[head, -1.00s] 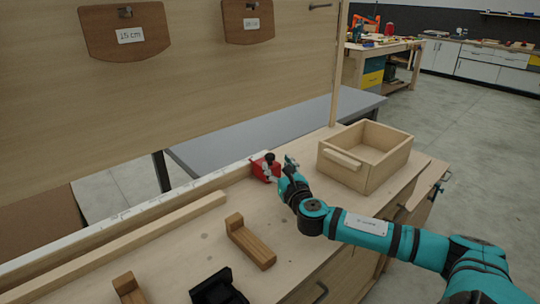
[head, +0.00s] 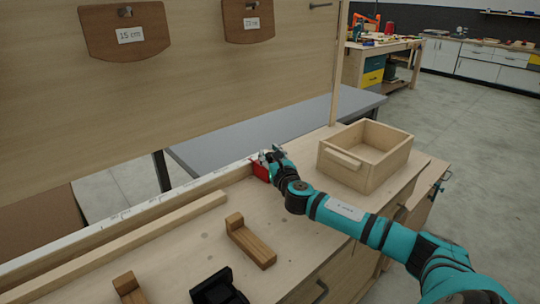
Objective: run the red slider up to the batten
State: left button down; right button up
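The red slider (head: 261,171) sits at the far end of the white marked rail (head: 120,217), near the middle of the head view. My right gripper (head: 270,154) is at the slider's top, and its hand hides the slider's right side and its dark knob. Its two fingertips show slightly apart, but whether they grip the knob is hidden. A long pale wooden strip (head: 130,238), which may be the batten, lies along the rail's near side; its far end is left of the slider. My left gripper is out of view.
An L-shaped wooden block (head: 250,242), another block (head: 129,289) and a black holder (head: 217,288) lie on the near bench. An upright panel (head: 200,80) stands behind the rail.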

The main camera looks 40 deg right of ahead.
grip_shut()
jog(key=shift+w, duration=0.1)
jog(key=shift+a+p, duration=0.35)
jog(key=shift+a, duration=0.1)
jog(key=a+p, duration=0.1)
jog(key=a, duration=0.1)
jog(key=a+p, duration=0.1)
jog(key=a, duration=0.2)
jog(key=a+p, duration=0.1)
jog(key=a, duration=0.2)
jog(key=shift+s+a+f, duration=0.15)
jog(key=shift+s, duration=0.1)
